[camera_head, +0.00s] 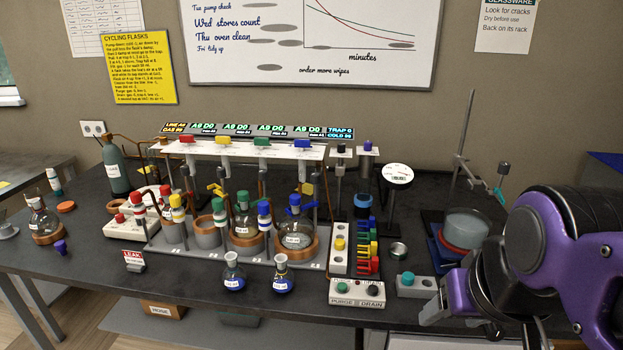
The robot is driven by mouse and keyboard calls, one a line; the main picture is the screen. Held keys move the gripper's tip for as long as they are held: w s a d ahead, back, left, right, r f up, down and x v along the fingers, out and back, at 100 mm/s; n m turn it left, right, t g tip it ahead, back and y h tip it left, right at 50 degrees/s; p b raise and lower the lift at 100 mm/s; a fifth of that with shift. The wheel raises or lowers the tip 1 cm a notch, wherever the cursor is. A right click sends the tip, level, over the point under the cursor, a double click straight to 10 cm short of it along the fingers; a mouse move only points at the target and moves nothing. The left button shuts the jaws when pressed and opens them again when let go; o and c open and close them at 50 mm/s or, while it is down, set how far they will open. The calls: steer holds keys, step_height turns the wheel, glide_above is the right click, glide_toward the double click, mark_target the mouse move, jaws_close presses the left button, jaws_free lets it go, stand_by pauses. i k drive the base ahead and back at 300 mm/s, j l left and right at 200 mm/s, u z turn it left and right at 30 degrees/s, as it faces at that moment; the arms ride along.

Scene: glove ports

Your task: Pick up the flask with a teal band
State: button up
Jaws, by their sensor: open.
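Two small flasks stand at the front of the bench, a left one (234,275) and a right one (281,276), both with pale labels and dark blue at the bottom. The right one looks yellowish at the neck. A green-stoppered flask (244,238) and a blue-stoppered flask (296,238) sit in rings on the rack behind. Another flask (43,222) stands in a ring at the far left. I cannot clearly tell which flask has a teal band. My gripper (462,318) is at the lower right, open, apart from all flasks and partly hidden by my purple arm.
A grey rack (170,256) with coloured valves fills the middle. The purge/drain box (357,292) stands right of the front flasks, and a button box (416,285) is beside my gripper. A red leak sign (134,261) stands left.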

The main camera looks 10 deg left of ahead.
mark_target(235, 278)
steer(key=u, duration=1.2)
steer(key=z, duration=1.65)
steer(key=u, duration=1.65)
steer(key=k+j+z, duration=0.15)
steer(key=k+j, duration=0.15)
